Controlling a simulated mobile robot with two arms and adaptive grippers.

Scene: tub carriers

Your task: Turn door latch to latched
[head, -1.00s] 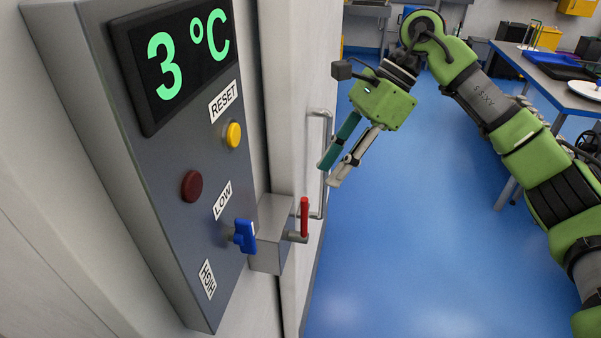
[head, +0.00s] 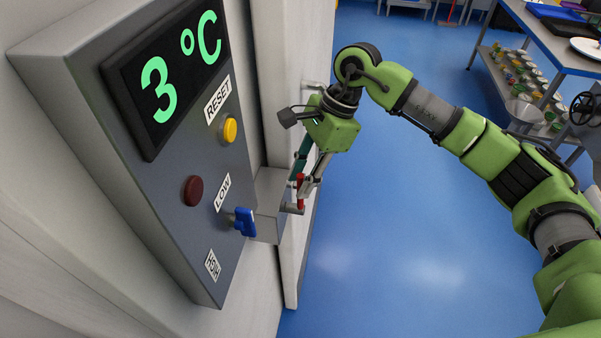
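The door latch is a red upright handle (head: 299,186) on a short grey pivot, beside a grey metal box (head: 268,204) at the door's edge. My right gripper (head: 303,182) points down at the handle, with a teal finger to the left and a pale grey finger to the right. The handle's upper part shows between the fingertips. The fingers look apart, and I cannot tell whether either touches the handle. My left gripper is not in view.
A control panel (head: 150,190) showing 3 °C is close on the left, with a yellow button (head: 230,130), a dark red button (head: 193,190) and a blue knob (head: 244,222). Blue floor (head: 400,240) is clear to the right. A table (head: 540,40) stands at the upper right.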

